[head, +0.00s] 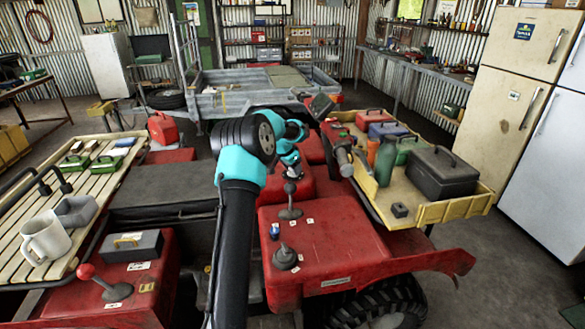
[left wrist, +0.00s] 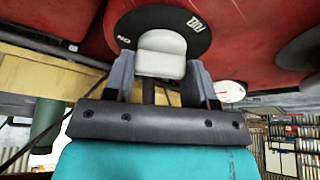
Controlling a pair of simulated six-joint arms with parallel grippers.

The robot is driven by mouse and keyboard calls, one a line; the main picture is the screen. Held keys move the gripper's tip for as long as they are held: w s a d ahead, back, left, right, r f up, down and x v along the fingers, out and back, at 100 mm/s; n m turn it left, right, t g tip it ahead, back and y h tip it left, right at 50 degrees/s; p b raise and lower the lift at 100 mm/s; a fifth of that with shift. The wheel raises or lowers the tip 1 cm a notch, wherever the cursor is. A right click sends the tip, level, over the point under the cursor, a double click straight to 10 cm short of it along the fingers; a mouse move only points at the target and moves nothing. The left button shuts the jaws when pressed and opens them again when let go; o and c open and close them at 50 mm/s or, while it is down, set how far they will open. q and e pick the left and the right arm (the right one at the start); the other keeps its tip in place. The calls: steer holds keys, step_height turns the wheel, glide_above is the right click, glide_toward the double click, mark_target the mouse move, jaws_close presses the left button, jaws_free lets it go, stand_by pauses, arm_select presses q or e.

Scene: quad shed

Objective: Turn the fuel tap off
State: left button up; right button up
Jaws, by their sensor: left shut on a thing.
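The fuel tap is a round black plate (left wrist: 190,22) with white lettering on a red panel, seen in the left wrist view at top centre. Its pale grey lever (left wrist: 161,55) stands out from the plate, between the fingers. My left gripper (left wrist: 158,86) is shut on the lever, one grey finger on each side. I cannot make out the tap there. The lettering is turned and only partly readable. My right gripper is not in view.
A gear lever (head: 289,212) stands on the red bodywork just below the gripper in the head view. A yellow tray (head: 462,209) to the right holds a green bottle (head: 385,160) and a dark toolbox (head: 442,172). A slatted rack (head: 100,180) with a mug (head: 45,238) lies left.

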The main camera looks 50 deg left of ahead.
arm_select(q)
steer(key=shift+c, duration=1)
steer(key=shift+n+y, duration=0.3)
steer(key=shift+n, duration=0.3)
steer(key=n+y, duration=0.1)
steer(key=n, duration=0.2)
steer(key=shift+d+n+g, duration=0.1)
steer(key=shift+n+g, duration=0.2)
steer(key=shift+n, duration=0.1)
steer(key=n+y, duration=0.1)
steer(key=n, duration=0.2)
steer(key=n+g+y, duration=0.1)
steer(key=n, duration=0.2)
steer(key=shift+w+n, duration=0.1)
steer(key=shift+n, duration=0.2)
steer(key=shift+g, duration=0.3)
steer(key=o, duration=0.9)
steer(key=shift+o, duration=0.2)
